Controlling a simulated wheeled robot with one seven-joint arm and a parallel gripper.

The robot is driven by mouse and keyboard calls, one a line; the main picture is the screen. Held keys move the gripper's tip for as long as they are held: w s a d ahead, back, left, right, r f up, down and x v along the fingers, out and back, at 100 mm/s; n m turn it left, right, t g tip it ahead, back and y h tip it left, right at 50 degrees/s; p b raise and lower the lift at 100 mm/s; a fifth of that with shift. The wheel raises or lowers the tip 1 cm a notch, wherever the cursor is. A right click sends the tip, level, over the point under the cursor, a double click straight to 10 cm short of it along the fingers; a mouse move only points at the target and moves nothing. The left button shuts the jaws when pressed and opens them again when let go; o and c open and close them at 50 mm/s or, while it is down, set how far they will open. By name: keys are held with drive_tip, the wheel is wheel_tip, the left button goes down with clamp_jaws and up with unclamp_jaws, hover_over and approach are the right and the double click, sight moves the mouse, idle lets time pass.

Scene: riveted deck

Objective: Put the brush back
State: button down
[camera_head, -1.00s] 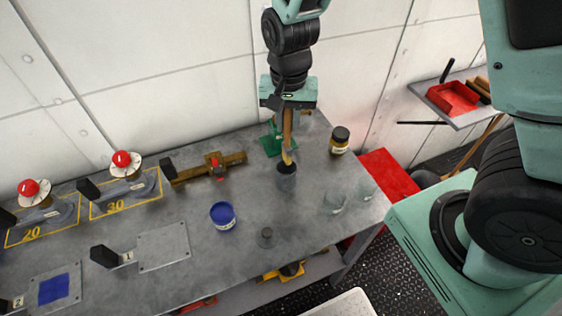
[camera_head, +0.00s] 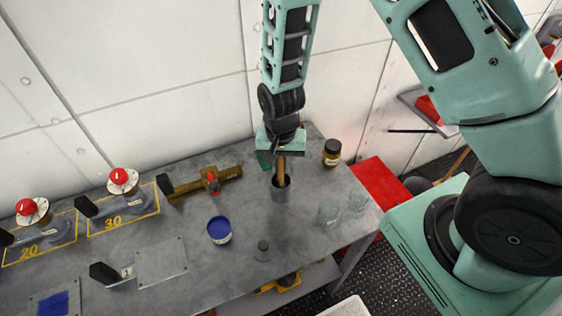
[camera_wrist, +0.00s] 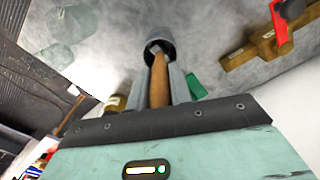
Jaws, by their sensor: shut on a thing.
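The brush (camera_head: 282,170) has a brown wooden handle and points down into a dark grey cup (camera_head: 281,190) on the metal bench. My gripper (camera_head: 281,157) is above the cup, shut on the upper part of the handle. In the wrist view the brush handle (camera_wrist: 159,80) runs from between my fingers into the mouth of the cup (camera_wrist: 159,38). The brush's lower end is inside the cup and hidden. I cannot tell whether it touches the bottom.
A brown jar (camera_head: 332,153) and clear glasses (camera_head: 328,212) stand right of the cup. A brass-coloured tool with a red part (camera_head: 211,182) lies to the left. A blue pot (camera_head: 219,230) and a small grey weight (camera_head: 263,250) are nearer. A green object (camera_head: 263,160) is behind the cup.

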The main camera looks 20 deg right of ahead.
drive_tip(key=shift+f, duration=0.2)
drive_tip(key=c, duration=1.3)
unclamp_jaws()
drive_tip(key=shift+o, duration=0.2)
drive_tip(key=shift+r, duration=0.15)
